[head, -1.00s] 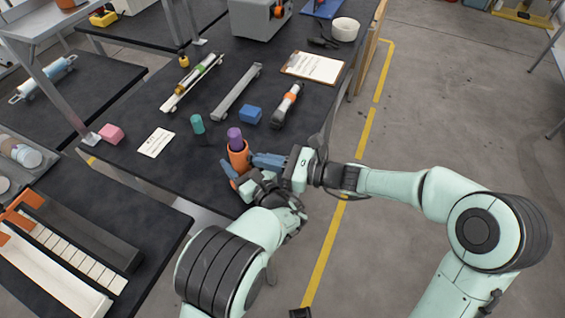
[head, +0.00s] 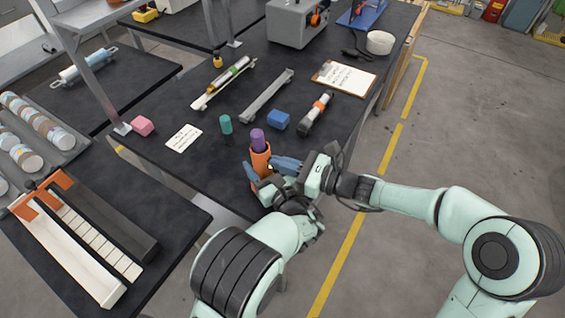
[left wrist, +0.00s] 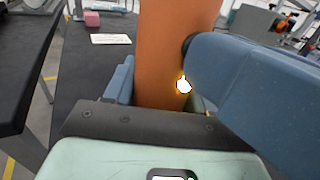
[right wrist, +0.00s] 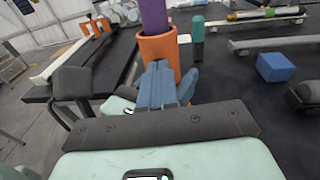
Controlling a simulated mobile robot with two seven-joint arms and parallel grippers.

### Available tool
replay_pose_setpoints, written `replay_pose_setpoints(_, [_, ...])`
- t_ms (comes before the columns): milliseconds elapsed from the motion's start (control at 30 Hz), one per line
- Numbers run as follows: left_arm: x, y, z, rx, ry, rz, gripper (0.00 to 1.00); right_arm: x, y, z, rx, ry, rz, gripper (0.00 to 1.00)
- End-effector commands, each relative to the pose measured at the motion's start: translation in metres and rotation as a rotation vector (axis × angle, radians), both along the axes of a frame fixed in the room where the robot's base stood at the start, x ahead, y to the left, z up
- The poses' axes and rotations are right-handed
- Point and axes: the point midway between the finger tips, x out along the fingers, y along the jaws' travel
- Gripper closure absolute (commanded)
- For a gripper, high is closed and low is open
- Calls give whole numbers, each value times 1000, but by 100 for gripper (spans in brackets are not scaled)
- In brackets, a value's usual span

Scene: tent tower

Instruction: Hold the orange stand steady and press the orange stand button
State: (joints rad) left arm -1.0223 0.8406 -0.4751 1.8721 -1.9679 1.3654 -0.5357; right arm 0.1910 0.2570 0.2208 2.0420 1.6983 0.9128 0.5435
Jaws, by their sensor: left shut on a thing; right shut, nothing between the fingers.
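The orange stand (head: 260,160) is an upright cylinder at the front edge of the dark table, with a purple cylinder (head: 257,139) standing in its top. My left gripper (head: 258,178) is shut around the stand's lower part; the left wrist view shows the stand (left wrist: 172,50) between its fingers. My right gripper (head: 280,163) is shut and empty, its blue fingers at the stand's right side. In the left wrist view the right fingertips (left wrist: 250,75) reach the stand's side, beside a bright glowing spot (left wrist: 183,85). The button itself is hidden or cannot be told apart.
A teal cylinder (head: 225,125), a blue block (head: 279,121), a pink block (head: 143,126) and a white card (head: 184,138) lie around the stand. Behind are a grey rail (head: 268,95) and a clipboard (head: 345,77). Open floor lies to the right.

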Motion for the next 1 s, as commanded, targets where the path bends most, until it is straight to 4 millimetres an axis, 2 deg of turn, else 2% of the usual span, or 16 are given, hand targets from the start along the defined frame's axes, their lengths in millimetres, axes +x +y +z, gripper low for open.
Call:
replay_pose_setpoints(33, [-2, -9, -2, -4, 7, -23, 84, -4, 1, -1, -1, 2, 9, 100])
replay_pose_setpoints(167, [-2, -9, -3, -3, 8, -22, 84, -12, -16, 1, -1, 0, 4, 100])
replay_pose_setpoints(400, [-1, -6, -3, -3, 10, -15, 84, -38, -67, 6, -2, -2, -5, 100])
replay_pose_setpoints(600, [-1, -4, -4, -2, 11, -11, 84, -58, -101, 10, -1, -1, -5, 100])
replay_pose_setpoints(800, [-1, -2, -4, -1, 12, -7, 84, -67, -117, 11, 0, -2, -2, 100])
replay_pose_setpoints(1000, [-1, -2, -5, 0, 13, -5, 84, -69, -120, 11, 0, -1, -1, 100])
